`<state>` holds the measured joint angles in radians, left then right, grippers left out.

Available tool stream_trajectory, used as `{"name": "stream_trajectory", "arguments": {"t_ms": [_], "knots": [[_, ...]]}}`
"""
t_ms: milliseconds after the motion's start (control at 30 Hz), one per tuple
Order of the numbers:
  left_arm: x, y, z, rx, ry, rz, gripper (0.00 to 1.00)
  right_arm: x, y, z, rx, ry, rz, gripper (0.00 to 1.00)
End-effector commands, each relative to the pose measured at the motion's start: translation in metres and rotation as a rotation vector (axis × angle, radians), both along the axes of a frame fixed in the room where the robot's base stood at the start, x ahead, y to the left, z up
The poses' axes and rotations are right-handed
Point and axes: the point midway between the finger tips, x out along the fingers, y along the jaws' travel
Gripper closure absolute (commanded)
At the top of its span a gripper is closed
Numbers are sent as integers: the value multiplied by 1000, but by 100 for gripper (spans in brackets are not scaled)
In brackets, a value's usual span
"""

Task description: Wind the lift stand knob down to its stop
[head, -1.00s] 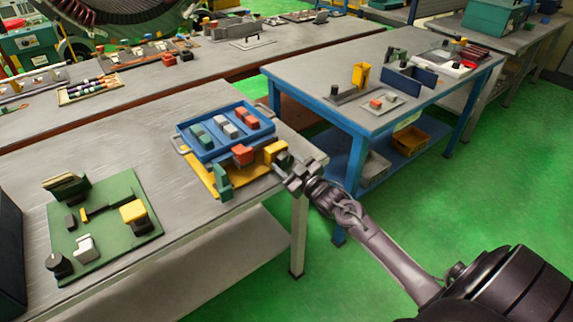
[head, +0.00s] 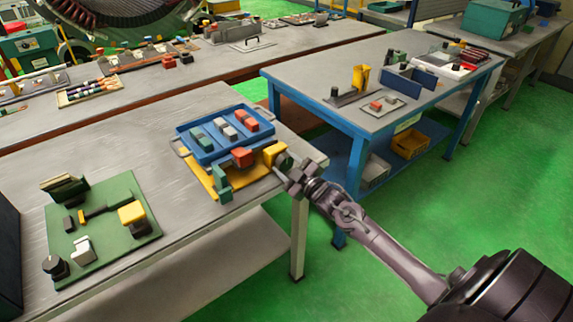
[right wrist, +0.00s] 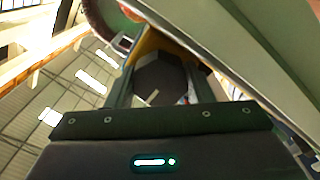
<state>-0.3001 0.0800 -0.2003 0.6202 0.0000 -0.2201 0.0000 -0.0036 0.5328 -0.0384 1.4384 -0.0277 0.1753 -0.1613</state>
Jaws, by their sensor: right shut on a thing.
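The lift stand is a yellow frame (head: 202,182) on the near table, with a blue tray (head: 205,156) on top. My right gripper (head: 284,163) is at the stand's right side, next to its yellow block (head: 271,153). In the right wrist view a dark faceted knob (right wrist: 160,78) sits between the two fingers, with yellow behind it. The gripper is shut on this knob; the fingers hide its sides. In the head view the gripper mostly covers the knob. My left gripper is in neither view now.
The tray holds several green, grey and red blocks. A green board (head: 104,243) with a black knob (head: 54,266) and yellow block stands to the left. A blue-framed table (head: 322,92) stands at the right, past a gap of green floor.

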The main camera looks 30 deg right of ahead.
Motion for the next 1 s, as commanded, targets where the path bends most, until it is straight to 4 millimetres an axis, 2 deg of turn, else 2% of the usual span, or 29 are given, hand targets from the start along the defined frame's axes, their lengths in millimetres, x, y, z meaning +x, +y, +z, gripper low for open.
{"name": "stream_trajectory", "arguments": {"t_ms": [67,100,267,567,1000], "knots": [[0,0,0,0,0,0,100,0,0,-2,-3,4,0,75],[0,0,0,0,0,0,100,0,0,-2,-3,4,0,49],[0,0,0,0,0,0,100,0,0,-1,-1,3,0,30],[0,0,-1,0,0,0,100,-4,-1,-2,0,2,0,30],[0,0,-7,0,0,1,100,-64,-5,-3,-1,4,0,30]]}}
